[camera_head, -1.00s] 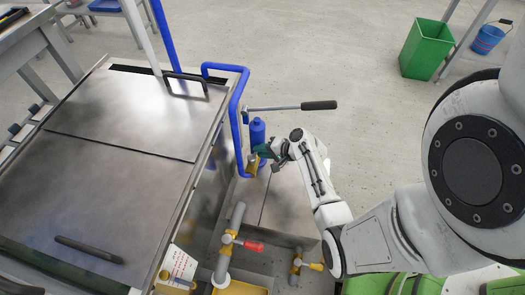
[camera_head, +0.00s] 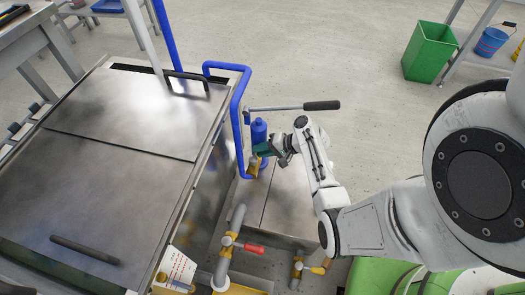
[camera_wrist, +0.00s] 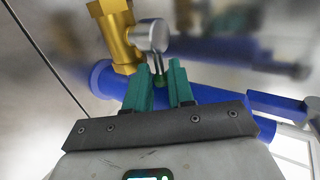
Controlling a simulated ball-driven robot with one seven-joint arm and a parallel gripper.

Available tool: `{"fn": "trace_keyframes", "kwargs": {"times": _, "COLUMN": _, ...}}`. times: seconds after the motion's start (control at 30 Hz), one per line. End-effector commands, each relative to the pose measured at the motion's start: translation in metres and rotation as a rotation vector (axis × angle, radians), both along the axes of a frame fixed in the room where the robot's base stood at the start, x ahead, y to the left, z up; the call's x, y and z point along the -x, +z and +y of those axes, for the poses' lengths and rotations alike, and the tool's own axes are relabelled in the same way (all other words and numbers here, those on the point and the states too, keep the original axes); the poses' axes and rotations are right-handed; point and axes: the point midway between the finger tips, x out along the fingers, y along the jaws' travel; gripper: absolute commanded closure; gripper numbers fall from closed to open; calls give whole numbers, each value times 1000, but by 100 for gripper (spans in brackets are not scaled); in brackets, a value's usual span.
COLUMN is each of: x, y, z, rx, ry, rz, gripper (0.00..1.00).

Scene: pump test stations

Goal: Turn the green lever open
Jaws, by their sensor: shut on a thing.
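In the wrist view, my gripper (camera_wrist: 160,88) has its two teal fingers closed around the green lever (camera_wrist: 158,77). Only a small dark green part of the lever shows between the fingers; the rest is hidden. The lever's grey metal hub (camera_wrist: 150,36) sits beside a brass valve body (camera_wrist: 112,38) on a blue pipe (camera_wrist: 104,78). In the head view my gripper (camera_head: 266,149) is beside the brass valve (camera_head: 253,169), just below the blue pump body (camera_head: 259,130). The lever's angle cannot be told clearly.
A metal-topped tank (camera_head: 120,150) stands on the left. A pump handle (camera_head: 320,105) sticks out above my gripper. A green bin (camera_head: 430,52) stands on open floor at right.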

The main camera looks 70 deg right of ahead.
Motion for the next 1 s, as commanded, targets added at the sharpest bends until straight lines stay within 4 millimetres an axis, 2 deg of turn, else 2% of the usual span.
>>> {"fn": "trace_keyframes", "kwargs": {"times": 0.03, "x": 0, "y": 0, "z": 0, "rx": 0, "ry": 1, "rz": 1, "gripper": 100}}
{"fn": "trace_keyframes", "kwargs": {"times": 0.07, "x": 0, "y": 0, "z": 0, "rx": 0, "ry": 1, "rz": 1, "gripper": 76}}
{"fn": "trace_keyframes", "kwargs": {"times": 0.33, "x": 0, "y": 0, "z": 0, "rx": 0, "ry": 0, "rz": 1, "gripper": 52}}
{"fn": "trace_keyframes", "kwargs": {"times": 0.67, "x": 5, "y": 4, "z": -1, "rx": -1, "ry": -1, "rz": 1, "gripper": 52}}
{"fn": "trace_keyframes", "kwargs": {"times": 1.0, "x": 54, "y": 40, "z": -9, "rx": 1, "ry": -3, "rz": 1, "gripper": 52}}
